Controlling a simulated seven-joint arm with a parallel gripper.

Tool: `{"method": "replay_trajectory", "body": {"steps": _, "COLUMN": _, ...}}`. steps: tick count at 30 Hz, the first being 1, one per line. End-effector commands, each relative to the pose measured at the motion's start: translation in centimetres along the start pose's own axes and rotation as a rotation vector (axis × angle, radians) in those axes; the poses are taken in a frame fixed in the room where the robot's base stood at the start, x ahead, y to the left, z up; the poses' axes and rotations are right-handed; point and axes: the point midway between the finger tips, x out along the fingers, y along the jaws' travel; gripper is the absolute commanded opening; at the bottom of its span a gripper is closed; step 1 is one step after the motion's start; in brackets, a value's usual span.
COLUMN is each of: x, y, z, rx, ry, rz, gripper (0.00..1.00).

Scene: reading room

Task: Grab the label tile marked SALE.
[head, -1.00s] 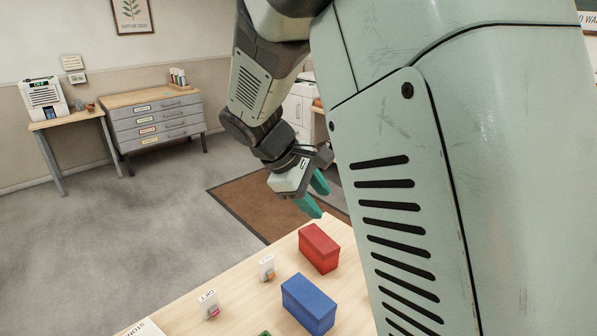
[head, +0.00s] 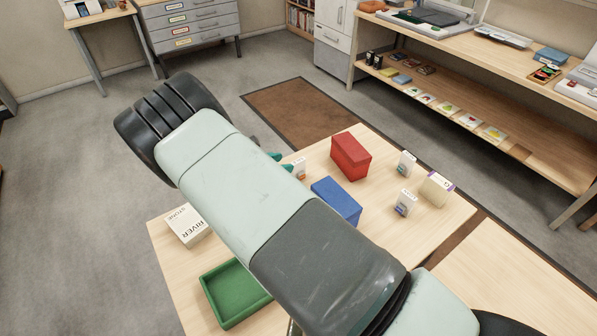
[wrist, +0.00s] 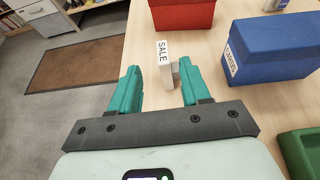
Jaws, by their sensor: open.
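The SALE tile (wrist: 164,54) is a small white upright block with dark lettering, standing on the light wood table. In the wrist view it lies just ahead of and between the two teal fingertips of my gripper (wrist: 157,72), closer to the right one. I cannot tell whether the right finger touches it. My gripper is open, with nothing held. In the head view a white tile (head: 299,169) shows just past my arm, beside a bit of teal finger (head: 278,156); the arm hides most of my gripper there.
A red box (head: 351,157) and a blue box (head: 336,198) stand close by. Two more white tiles (head: 406,163) (head: 404,203) and a cream block (head: 437,189) stand right. A green tray (head: 204,286) and the RIVER STONE book (head: 187,225) lie at the front left.

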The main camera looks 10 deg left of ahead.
Motion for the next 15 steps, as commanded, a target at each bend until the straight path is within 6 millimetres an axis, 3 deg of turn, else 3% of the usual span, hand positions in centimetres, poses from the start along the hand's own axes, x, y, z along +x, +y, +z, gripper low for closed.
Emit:
{"method": "replay_trajectory", "body": {"steps": 3, "x": 2.2, "y": -0.1, "z": 0.0, "rx": 0.001, "ry": 0.000, "rz": -0.003, "gripper": 0.47}}
{"method": "replay_trajectory", "body": {"steps": 11, "x": 4.4, "y": -0.2, "z": 0.0, "rx": 0.001, "ry": 0.001, "rz": -0.002, "gripper": 0.47}}
{"method": "replay_trajectory", "body": {"steps": 15, "x": 6.5, "y": -0.5, "z": 0.0, "rx": 0.003, "ry": 0.001, "rz": -0.005, "gripper": 0.47}}
